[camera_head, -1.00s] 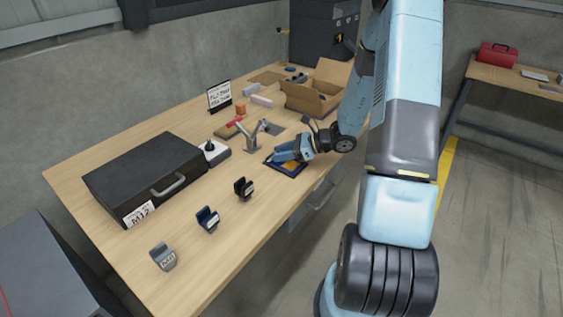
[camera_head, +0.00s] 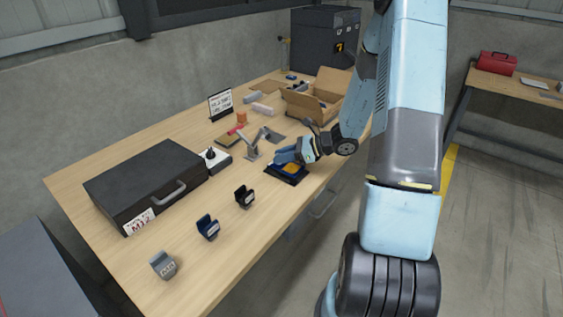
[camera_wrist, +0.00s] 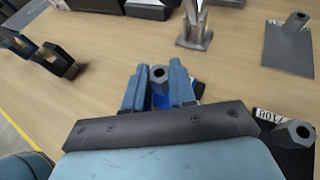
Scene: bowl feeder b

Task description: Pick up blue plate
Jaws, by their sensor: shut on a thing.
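The blue plate (camera_wrist: 160,102) shows only as a small blue patch between and beneath my fingers in the wrist view. A grey hexagonal post (camera_wrist: 159,75) stands between the fingertips, seemingly on that plate. My gripper (camera_head: 284,156) points down and left over a dark tray (camera_head: 289,181) near the table's right edge, with blue and yellow showing there in the head view. In the wrist view my gripper (camera_wrist: 157,80) is shut on the blue plate, seemingly by its post. Most of the plate is hidden by my fingers and palm. I cannot tell its clearance from the tray.
A metal stand (camera_head: 256,143) is close on the left of my gripper. A black case (camera_head: 145,185), small holders (camera_head: 208,227) and an open cardboard box (camera_head: 318,98) are on the table. A black plate with a post (camera_wrist: 297,145) lies close by. Bare wood separates the holders.

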